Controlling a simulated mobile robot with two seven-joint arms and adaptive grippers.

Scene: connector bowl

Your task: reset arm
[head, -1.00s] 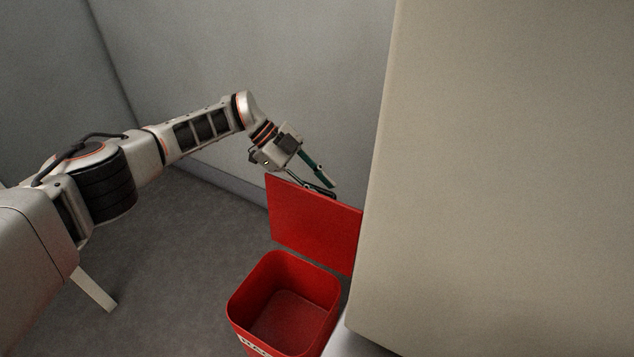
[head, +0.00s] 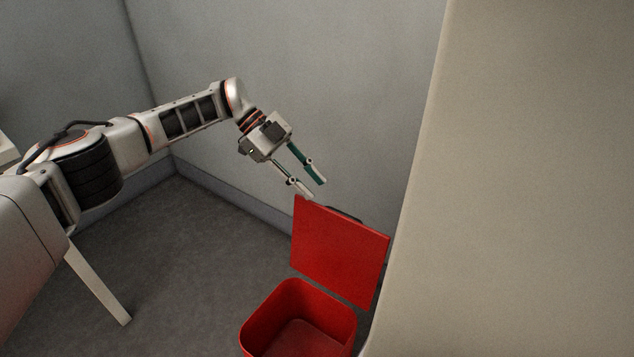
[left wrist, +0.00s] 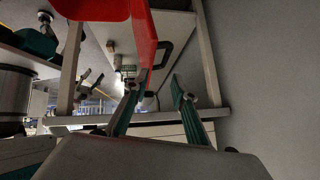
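My left gripper (head: 314,188) is in the air just above the top edge of a raised red lid (head: 338,252). Its two fingers are apart with nothing visible between them, so it is open. In the left wrist view the open fingers (left wrist: 158,88) show with the red lid (left wrist: 143,32) beyond the left fingertip; I cannot tell whether they touch. The lid stands up behind an open red bin (head: 262,320), whose inside looks empty where it shows. My right gripper is not in view.
A large beige panel (head: 520,180) fills the right side of the head view. Grey walls (head: 330,80) stand behind the arm. The grey floor (head: 185,270) left of the bin is clear apart from a pale leg (head: 98,287).

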